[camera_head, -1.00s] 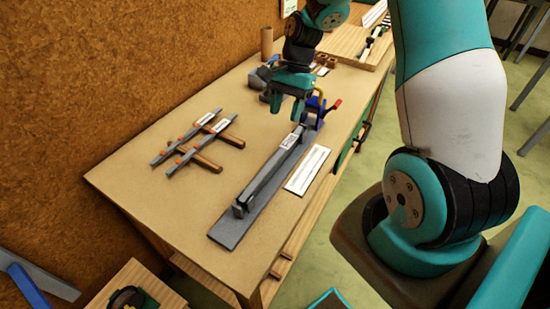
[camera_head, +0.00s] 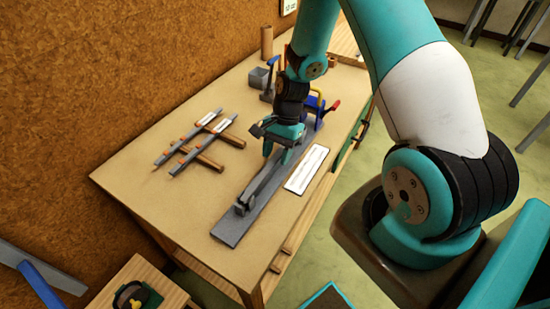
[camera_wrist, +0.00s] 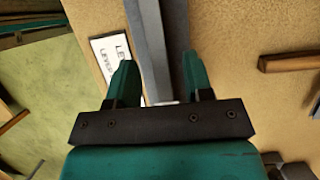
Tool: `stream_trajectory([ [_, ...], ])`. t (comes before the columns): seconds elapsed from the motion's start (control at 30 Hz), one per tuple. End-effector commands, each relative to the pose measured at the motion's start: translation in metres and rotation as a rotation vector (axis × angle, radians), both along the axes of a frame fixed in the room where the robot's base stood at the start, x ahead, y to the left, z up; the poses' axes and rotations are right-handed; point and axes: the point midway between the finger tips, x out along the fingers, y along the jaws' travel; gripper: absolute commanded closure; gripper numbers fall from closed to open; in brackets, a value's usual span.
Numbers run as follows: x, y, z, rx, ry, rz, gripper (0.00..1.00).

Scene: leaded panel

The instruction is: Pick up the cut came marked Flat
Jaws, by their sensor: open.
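A long grey came (camera_head: 262,181) lies along a dark grey base plate (camera_head: 235,229) on the bench. No word on it can be read now, so I cannot tell whether it is the one marked Flat. My gripper (camera_head: 281,159) is over the far part of this came. In the wrist view my gripper (camera_wrist: 160,80) is open, with one finger on each side of the grey came (camera_wrist: 152,45). The jaws are not closed on it. Two other grey cames (camera_head: 189,136) (camera_head: 194,153) with pale labels rest across wooden sticks to the left.
A white printed card (camera_head: 307,170) lies right of the base plate. A blue clamp-like tool with a red handle (camera_head: 333,106) stands beyond my gripper. A grey box (camera_head: 258,78) and a brown tube (camera_head: 267,43) are farther back. The bench's near left area is clear.

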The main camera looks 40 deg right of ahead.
Motion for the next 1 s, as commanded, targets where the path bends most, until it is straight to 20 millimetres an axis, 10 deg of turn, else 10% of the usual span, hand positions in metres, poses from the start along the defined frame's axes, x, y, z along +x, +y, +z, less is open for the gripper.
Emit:
stream_trajectory([
  [0.07,0.000,0.000,0.000,0.000,0.000,0.000,0.53],
  [0.27,0.000,0.000,0.000,0.000,0.000,0.000,0.99],
  [0.77,0.001,0.000,0.011,-0.001,-0.004,0.000,1.00],
  [1.0,0.002,0.000,0.062,-0.001,-0.010,0.001,1.00],
])
